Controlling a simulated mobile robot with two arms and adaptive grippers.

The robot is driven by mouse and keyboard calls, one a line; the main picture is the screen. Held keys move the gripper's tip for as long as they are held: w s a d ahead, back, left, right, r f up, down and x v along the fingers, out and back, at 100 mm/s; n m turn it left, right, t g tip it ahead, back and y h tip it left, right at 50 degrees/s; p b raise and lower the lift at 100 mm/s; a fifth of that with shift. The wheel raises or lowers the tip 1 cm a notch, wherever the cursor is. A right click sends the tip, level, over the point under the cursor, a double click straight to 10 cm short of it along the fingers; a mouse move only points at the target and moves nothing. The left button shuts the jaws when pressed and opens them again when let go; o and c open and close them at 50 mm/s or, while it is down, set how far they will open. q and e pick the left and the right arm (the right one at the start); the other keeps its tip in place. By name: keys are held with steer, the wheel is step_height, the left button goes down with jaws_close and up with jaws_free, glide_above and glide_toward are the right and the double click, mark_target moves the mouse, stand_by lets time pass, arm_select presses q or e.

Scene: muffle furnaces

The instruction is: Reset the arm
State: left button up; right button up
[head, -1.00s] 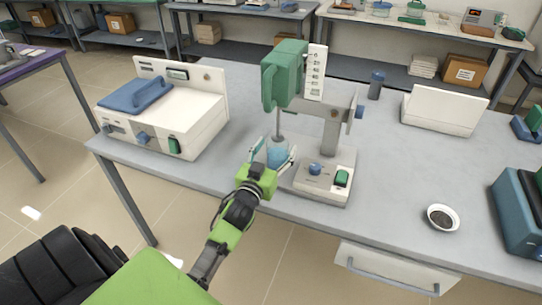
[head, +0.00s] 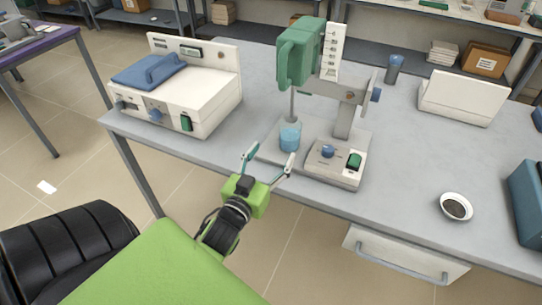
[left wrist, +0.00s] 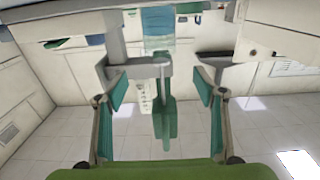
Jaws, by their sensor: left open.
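My left gripper (head: 269,160) is open and empty at the front edge of the bench. Its two fingers point toward a beaker of blue liquid (head: 289,138), with a gap between them and the beaker. The beaker stands on the base of a stirrer with a green motor head (head: 299,55), under its vertical rod. In the left wrist view the spread fingers (left wrist: 162,88) have nothing between them, and the beaker (left wrist: 158,28) shows beyond at the top. My right gripper is not in view.
A white device with a blue lid (head: 180,90) stands on the bench at left. A white dish with dark contents (head: 456,206) and a blue box (head: 527,200) are at right. A drawer unit (head: 400,260) hangs under the bench. Open floor lies in front.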

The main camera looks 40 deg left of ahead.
arm_select(q)
steer(key=shift+f, duration=0.1)
stand_by(0.3)
steer(key=s+d+f+m+g+h, duration=0.2)
steer(key=s+d+f+g, duration=0.55)
steer(key=s, duration=0.35)
steer(key=s+d+f+m+g+h, duration=0.2)
steer(key=s+d+f+m+g, duration=0.1)
steer(key=s+d+f+g, duration=0.55)
steer(key=s+a+f, duration=0.1)
steer(key=s+f, duration=0.1)
steer(key=f, duration=1)
steer(key=s+a+f, duration=0.1)
steer(key=s+f, duration=0.1)
steer(key=f, duration=1.1)
steer(key=s+a+f, duration=0.2)
steer(key=s+f, duration=1.4)
steer(key=s, duration=0.1)
steer(key=shift+s+a+f+g, duration=0.15)
steer(key=shift+a+f+g, duration=0.15)
steer(key=shift+f, duration=0.05)
